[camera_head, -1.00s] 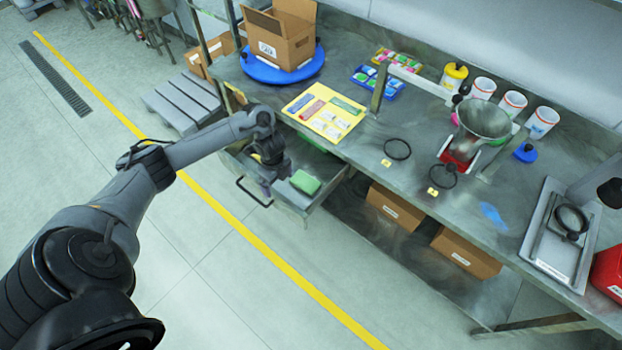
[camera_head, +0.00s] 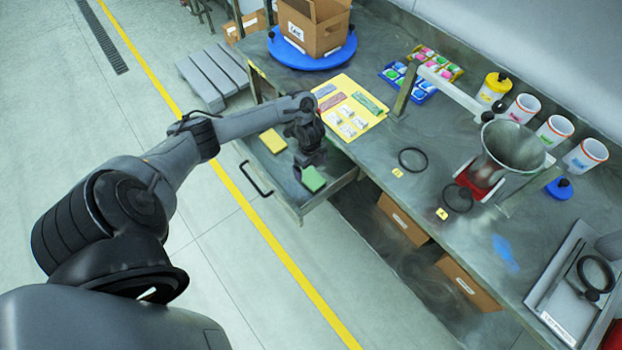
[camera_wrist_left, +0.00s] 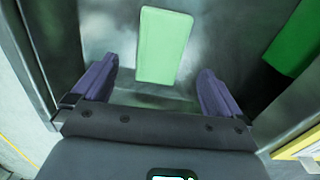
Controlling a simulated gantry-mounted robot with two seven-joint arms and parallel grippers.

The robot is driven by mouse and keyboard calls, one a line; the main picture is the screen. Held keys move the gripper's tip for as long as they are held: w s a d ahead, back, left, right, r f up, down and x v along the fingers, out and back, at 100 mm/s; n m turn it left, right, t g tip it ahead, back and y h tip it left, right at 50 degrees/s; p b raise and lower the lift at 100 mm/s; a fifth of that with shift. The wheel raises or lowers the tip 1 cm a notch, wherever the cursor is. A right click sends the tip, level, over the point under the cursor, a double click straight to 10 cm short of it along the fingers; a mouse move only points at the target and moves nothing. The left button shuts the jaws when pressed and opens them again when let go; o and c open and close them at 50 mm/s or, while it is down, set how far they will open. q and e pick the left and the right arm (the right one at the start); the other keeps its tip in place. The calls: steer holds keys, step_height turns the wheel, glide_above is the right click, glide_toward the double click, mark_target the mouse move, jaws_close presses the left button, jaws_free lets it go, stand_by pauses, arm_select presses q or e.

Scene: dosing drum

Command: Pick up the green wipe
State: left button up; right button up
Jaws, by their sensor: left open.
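The green wipe (camera_head: 313,179) lies in the open drawer under the bench, in the head view. It also shows in the left wrist view (camera_wrist_left: 163,45) as a pale green block on the drawer floor. My left gripper (camera_head: 303,172) hangs over the drawer, pointing down just beside the wipe. In the left wrist view my left gripper (camera_wrist_left: 157,70) is open and empty, with the wipe ahead of and roughly between its two fingers. I cannot tell the exact height left between fingers and wipe. My right gripper is not in view.
A yellow wipe (camera_head: 273,141) lies in the same drawer. The drawer's metal walls (camera_head: 330,193) stand close around. A darker green item (camera_wrist_left: 297,40) shows at right in the wrist view. The bench edge, with a yellow board (camera_head: 350,108) on top, is just behind the gripper.

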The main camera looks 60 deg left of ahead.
mark_target(311, 176)
arm_select(q)
steer(key=shift+f, duration=0.5)
steer(key=shift+f+b, duration=0.9)
steer(key=shift+f, duration=1.35)
steer(key=c, duration=1.1)
steer(key=shift+r+p, duration=1.9)
steer(key=shift+r, duration=3.15)
